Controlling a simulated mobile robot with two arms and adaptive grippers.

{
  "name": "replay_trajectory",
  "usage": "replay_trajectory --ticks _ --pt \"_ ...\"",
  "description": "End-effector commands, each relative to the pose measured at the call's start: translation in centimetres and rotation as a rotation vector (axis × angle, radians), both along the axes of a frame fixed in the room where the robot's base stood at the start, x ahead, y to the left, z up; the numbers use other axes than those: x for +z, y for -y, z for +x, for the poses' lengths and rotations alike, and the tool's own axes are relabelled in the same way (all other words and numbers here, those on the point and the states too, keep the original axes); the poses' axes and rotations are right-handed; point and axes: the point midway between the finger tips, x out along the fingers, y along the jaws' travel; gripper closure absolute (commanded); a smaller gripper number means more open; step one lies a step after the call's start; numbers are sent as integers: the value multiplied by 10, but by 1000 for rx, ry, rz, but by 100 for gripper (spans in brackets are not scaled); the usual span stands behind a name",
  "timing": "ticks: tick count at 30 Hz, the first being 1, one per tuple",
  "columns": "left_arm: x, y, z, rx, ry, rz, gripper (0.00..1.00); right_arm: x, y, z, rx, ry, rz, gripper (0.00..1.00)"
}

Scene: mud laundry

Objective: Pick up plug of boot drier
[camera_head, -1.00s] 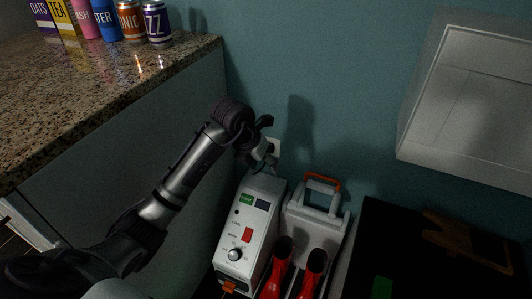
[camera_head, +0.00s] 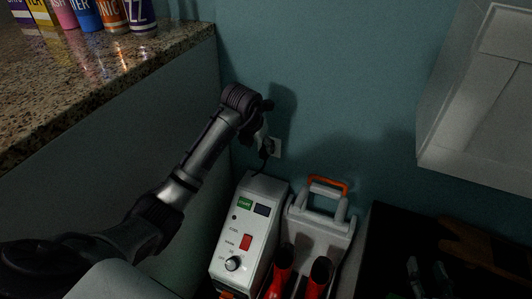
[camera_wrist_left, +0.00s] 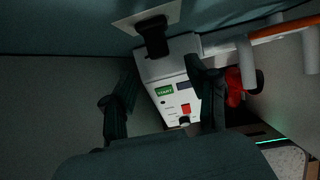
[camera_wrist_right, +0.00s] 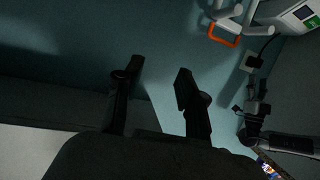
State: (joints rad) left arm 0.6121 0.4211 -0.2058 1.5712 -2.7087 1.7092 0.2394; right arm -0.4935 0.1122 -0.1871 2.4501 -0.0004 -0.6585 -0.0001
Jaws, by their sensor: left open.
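The black plug (camera_head: 266,147) of the boot drier is in a white wall outlet (camera_head: 277,148), and its cord runs down behind the white boot drier (camera_head: 243,232). In the left wrist view the plug (camera_wrist_left: 153,40) sits on the outlet plate, beyond the fingertips. My left gripper (camera_head: 262,124) is open and empty just in front of and above the plug, with its fingers (camera_wrist_left: 151,84) spread on either side of the view. My right gripper (camera_wrist_right: 159,70) is open and empty, away from the plug; the outlet also shows in the right wrist view (camera_wrist_right: 253,61).
A granite counter (camera_head: 100,85) with cans and cartons stands on the left. A white cabinet (camera_head: 480,100) hangs at upper right. The wall around the outlet is clear.

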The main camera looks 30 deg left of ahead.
Motion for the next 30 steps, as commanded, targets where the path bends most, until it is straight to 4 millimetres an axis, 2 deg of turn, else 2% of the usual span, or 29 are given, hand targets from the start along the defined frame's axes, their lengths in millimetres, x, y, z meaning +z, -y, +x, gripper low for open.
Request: replay_trajectory --ticks 8,15,21,30 --pt "-15 0 6 1 0 0 42 17 -5 7 7 108 27 60" --pt "-44 0 17 0 0 -2 42 55 -12 13 22 334 85 60" --pt "-58 -1 24 0 1 -1 42 80 -15 11 29 472 120 60" --pt "-60 -1 25 0 1 0 42 86 -16 10 31 495 127 60"
